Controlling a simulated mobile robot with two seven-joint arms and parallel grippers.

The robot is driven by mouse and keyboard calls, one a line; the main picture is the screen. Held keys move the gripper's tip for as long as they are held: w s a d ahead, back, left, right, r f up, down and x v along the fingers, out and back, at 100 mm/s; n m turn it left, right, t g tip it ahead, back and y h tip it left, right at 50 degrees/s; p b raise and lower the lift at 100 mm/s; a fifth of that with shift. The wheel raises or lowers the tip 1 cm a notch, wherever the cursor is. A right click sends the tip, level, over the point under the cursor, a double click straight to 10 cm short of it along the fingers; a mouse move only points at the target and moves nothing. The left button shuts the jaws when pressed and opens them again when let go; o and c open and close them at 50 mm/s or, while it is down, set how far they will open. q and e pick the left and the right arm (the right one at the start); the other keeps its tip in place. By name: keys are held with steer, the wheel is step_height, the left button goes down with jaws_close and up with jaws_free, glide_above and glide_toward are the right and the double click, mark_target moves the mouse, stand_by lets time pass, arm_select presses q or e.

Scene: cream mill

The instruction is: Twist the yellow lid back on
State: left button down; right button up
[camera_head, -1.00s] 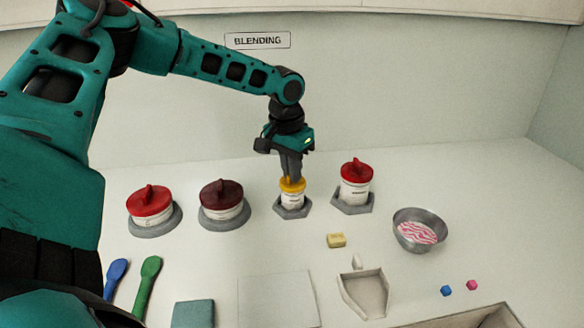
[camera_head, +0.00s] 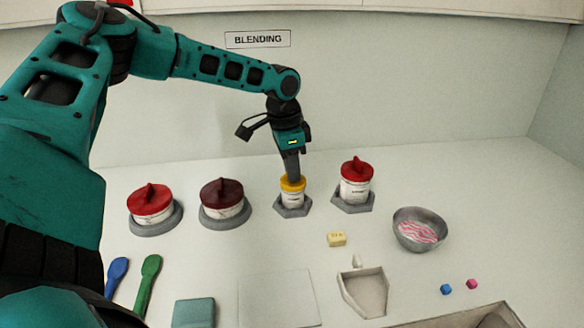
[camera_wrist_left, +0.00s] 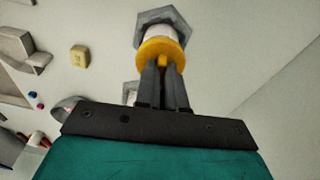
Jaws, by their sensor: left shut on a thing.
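The yellow lid (camera_head: 293,185) sits on top of a small white jar (camera_head: 292,198) that stands in a grey hexagonal holder (camera_head: 292,211). My left gripper (camera_head: 292,177) points down from above and is shut on the lid's raised grip. In the left wrist view the fingers (camera_wrist_left: 163,72) reach the yellow lid (camera_wrist_left: 160,50), with the white jar and the hexagonal holder (camera_wrist_left: 163,18) beyond it. The fingers partly hide the lid's grip. I cannot tell whether the lid is fully seated. My right gripper is not in view.
A red-lidded jar (camera_head: 355,183) stands close to the right, a dark-red-lidded jar (camera_head: 222,198) and another red-lidded jar (camera_head: 151,204) to the left. A metal bowl (camera_head: 420,230), yellow block (camera_head: 337,240), scoop (camera_head: 363,290) and spatulas (camera_head: 146,284) lie around. The counter just in front is clear.

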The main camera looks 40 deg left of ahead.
arm_select(q)
steer(key=c, duration=1.1)
jaws_free()
steer(key=shift+c, duration=0.2)
steer(key=shift+r+p, duration=0.9)
steer(key=shift+r, duration=2.65)
